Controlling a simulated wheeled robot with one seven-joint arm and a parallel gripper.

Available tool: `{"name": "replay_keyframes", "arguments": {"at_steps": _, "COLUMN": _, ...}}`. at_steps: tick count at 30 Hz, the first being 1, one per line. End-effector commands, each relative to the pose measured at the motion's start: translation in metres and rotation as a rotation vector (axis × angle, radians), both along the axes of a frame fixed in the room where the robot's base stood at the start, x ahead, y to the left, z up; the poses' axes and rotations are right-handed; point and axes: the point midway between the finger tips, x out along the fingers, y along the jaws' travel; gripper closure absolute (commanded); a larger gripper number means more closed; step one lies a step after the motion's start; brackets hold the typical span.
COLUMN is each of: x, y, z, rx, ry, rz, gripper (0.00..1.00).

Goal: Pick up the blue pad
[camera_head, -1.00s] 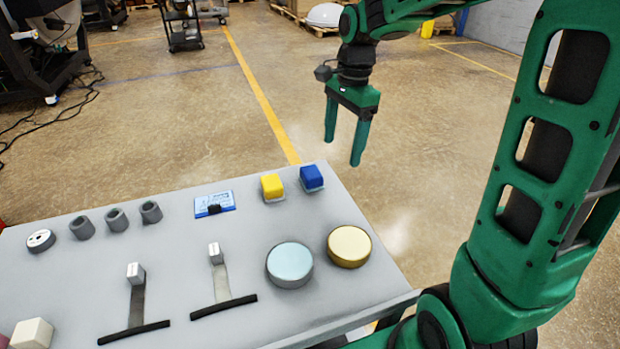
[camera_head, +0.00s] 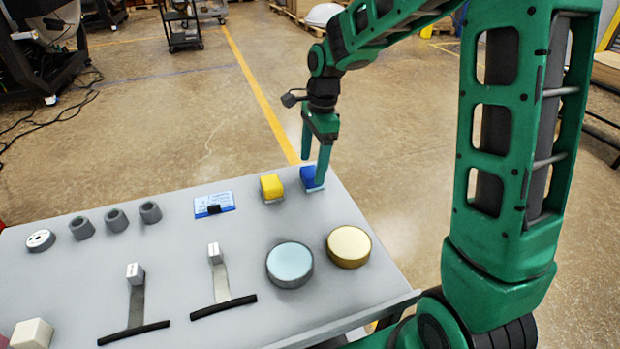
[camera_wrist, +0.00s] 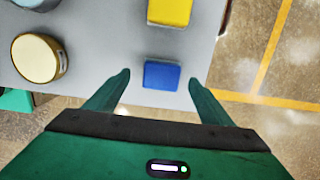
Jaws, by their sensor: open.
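The blue pad (camera_head: 309,178) is a small block near the far right corner of the grey table (camera_head: 241,241). In the wrist view the blue pad (camera_wrist: 161,75) lies between and a little ahead of the two fingertips. My gripper (camera_head: 315,168) is open and empty, with its green fingers hanging just over the pad. One finger overlaps the pad in the head view. In the wrist view my gripper (camera_wrist: 160,82) has a finger on each side of the pad, with a gap at both sides. I cannot tell the exact height of the fingers above the table.
A yellow block (camera_head: 271,186) sits close to the left of the blue pad. A gold round disc (camera_head: 348,246) and a pale blue disc (camera_head: 289,265) are nearer the front. Two levers and several grey cylinders stand to the left.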

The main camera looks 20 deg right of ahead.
Motion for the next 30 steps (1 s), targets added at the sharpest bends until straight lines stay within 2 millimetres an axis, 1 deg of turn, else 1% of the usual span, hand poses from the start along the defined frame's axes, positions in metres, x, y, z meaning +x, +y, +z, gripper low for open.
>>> {"name": "replay_keyframes", "arguments": {"at_steps": 1, "x": 0.001, "y": 0.001, "z": -0.009, "rx": 0.000, "ry": 0.006, "rz": 0.001, "gripper": 0.25}}
{"name": "replay_keyframes", "arguments": {"at_steps": 3, "x": 0.004, "y": 0.001, "z": -0.019, "rx": -0.001, "ry": 0.004, "rz": 0.001, "gripper": 0.25}}
{"name": "replay_keyframes", "arguments": {"at_steps": 7, "x": 0.004, "y": 0.003, "z": -0.034, "rx": -0.001, "ry": 0.003, "rz": 0.001, "gripper": 0.25}}
{"name": "replay_keyframes", "arguments": {"at_steps": 11, "x": 0.004, "y": 0.003, "z": -0.040, "rx": 0.000, "ry": 0.001, "rz": 0.001, "gripper": 0.25}}
{"name": "replay_keyframes", "arguments": {"at_steps": 17, "x": 0.004, "y": 0.003, "z": -0.040, "rx": 0.000, "ry": 0.001, "rz": 0.001, "gripper": 0.25}}
{"name": "replay_keyframes", "arguments": {"at_steps": 20, "x": 0.004, "y": 0.003, "z": -0.040, "rx": 0.000, "ry": 0.001, "rz": 0.001, "gripper": 0.46}}
{"name": "replay_keyframes", "arguments": {"at_steps": 21, "x": 0.004, "y": 0.003, "z": -0.040, "rx": 0.000, "ry": 0.001, "rz": 0.001, "gripper": 0.56}}
{"name": "replay_keyframes", "arguments": {"at_steps": 23, "x": 0.004, "y": 0.003, "z": -0.040, "rx": 0.000, "ry": 0.001, "rz": 0.001, "gripper": 0.70}}
{"name": "replay_keyframes", "arguments": {"at_steps": 25, "x": 0.004, "y": 0.003, "z": -0.039, "rx": 0.000, "ry": 0.001, "rz": 0.001, "gripper": 0.70}}
{"name": "replay_keyframes", "arguments": {"at_steps": 26, "x": 0.004, "y": 0.003, "z": -0.039, "rx": 0.000, "ry": 0.001, "rz": 0.001, "gripper": 0.74}}
{"name": "replay_keyframes", "arguments": {"at_steps": 30, "x": 0.004, "y": 0.003, "z": -0.039, "rx": 0.000, "ry": 0.001, "rz": 0.001, "gripper": 0.74}}
